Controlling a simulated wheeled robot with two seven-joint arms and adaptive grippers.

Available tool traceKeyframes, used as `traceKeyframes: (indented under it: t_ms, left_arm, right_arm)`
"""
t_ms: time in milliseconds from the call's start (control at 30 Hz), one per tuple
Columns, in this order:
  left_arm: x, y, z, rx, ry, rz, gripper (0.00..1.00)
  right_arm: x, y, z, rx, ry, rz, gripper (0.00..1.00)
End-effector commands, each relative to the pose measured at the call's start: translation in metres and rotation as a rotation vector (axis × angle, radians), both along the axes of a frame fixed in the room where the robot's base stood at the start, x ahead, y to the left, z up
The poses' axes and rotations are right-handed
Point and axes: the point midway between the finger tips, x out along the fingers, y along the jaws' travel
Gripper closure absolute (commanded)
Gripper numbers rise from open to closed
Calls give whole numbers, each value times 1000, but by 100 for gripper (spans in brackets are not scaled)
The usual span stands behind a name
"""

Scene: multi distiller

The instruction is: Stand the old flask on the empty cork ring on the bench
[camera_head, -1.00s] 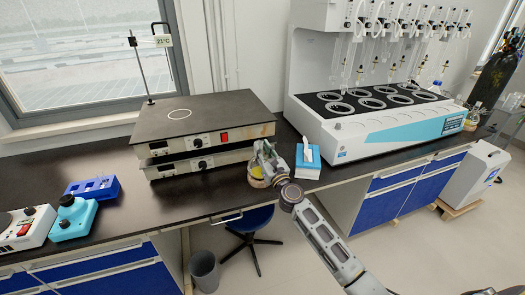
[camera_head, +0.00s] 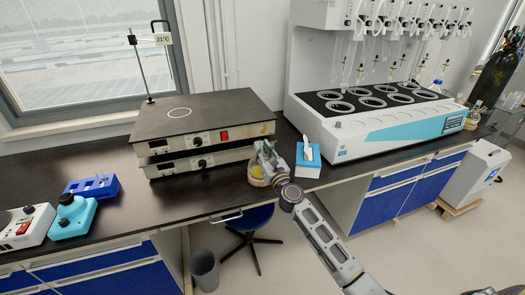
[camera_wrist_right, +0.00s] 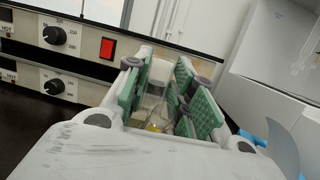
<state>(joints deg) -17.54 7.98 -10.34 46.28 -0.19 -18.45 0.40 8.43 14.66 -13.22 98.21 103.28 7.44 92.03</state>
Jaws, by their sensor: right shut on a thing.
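The flask is a clear glass vessel with yellow liquid (camera_head: 255,171), near the front of the dark bench. In the right wrist view the flask (camera_wrist_right: 156,122) is upright between green finger pads. My right gripper (camera_head: 264,155) is shut on it at the neck. A tan cork ring (camera_head: 258,182) shows directly under the flask's base. The flask appears to be at or in the ring; whether its weight rests there I cannot tell. The gripper hides part of the flask. My left gripper is out of view.
Stacked hotplates (camera_head: 205,130) stand left of the flask. A blue tissue box (camera_head: 307,162) is close on its right, beside the large white distiller (camera_head: 375,125). A blue rack (camera_head: 92,187) and a teal device (camera_head: 74,217) are far left. The bench between is clear.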

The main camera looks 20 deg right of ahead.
Motion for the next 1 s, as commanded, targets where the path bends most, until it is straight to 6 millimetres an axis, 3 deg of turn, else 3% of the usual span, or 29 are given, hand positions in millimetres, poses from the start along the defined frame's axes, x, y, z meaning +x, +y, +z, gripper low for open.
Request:
traceKeyframes:
  t_ms: [100,133,333,1000]
  left_arm:
    - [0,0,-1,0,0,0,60]
    - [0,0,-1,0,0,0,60]
    - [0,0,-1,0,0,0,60]
    - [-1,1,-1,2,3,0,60]
  right_arm:
    - [0,0,-1,0,-1,0,100]
    - [0,0,-1,0,-1,0,74]
    - [0,0,-1,0,-1,0,50]
    - [-11,-1,-5,0,2,1,50]
